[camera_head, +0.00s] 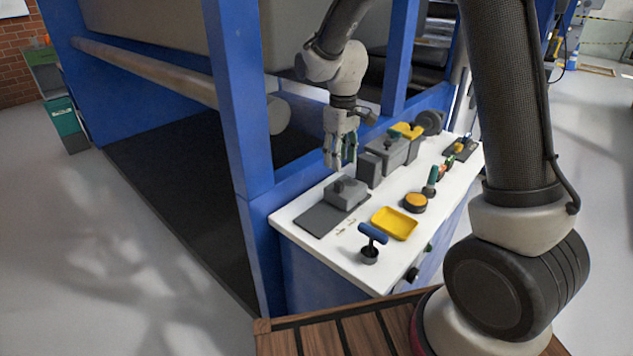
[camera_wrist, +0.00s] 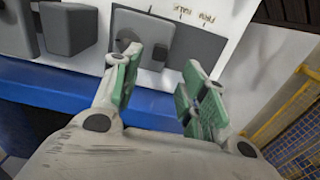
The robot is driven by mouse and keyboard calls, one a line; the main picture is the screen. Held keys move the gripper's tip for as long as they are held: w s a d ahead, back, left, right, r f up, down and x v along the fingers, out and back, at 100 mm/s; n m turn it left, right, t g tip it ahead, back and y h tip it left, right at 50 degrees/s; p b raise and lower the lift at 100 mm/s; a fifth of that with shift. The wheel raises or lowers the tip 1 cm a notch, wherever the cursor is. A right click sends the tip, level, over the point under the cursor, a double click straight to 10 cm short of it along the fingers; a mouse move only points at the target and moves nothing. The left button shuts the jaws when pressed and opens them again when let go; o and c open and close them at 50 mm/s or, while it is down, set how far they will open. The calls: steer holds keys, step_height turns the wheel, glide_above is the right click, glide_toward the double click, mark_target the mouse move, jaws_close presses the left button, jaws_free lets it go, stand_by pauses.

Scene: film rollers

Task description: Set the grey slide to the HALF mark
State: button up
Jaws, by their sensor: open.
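The grey slide (camera_head: 347,193) is a block with a small raised knob. It sits toward the far right end of a dark grey plate (camera_head: 318,219), whose near left part is bare. In the wrist view the slide (camera_wrist: 153,28) is partly behind a finger, with the plate (camera_wrist: 203,50) to its right. Small marks with lettering (camera_wrist: 190,12) lie on the white top beside the plate; I cannot read clearly which is HALF. My gripper (camera_head: 341,166) points down, open and empty, just above the slide's far side. Its green-padded fingers (camera_wrist: 160,75) are apart in the wrist view.
Grey boxes (camera_head: 384,155) stand right behind the slide. A yellow tray (camera_head: 394,223), a blue T-handle (camera_head: 371,240) and a yellow-topped round knob (camera_head: 415,202) stand on the white bench top (camera_head: 325,246). A blue frame post (camera_head: 238,100) rises to the left.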

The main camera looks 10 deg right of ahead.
mark_target(339, 183)
step_height(339, 183, down, 8)
stand_by(0.5)
steer(key=shift+c, duration=0.4)
jaws_close()
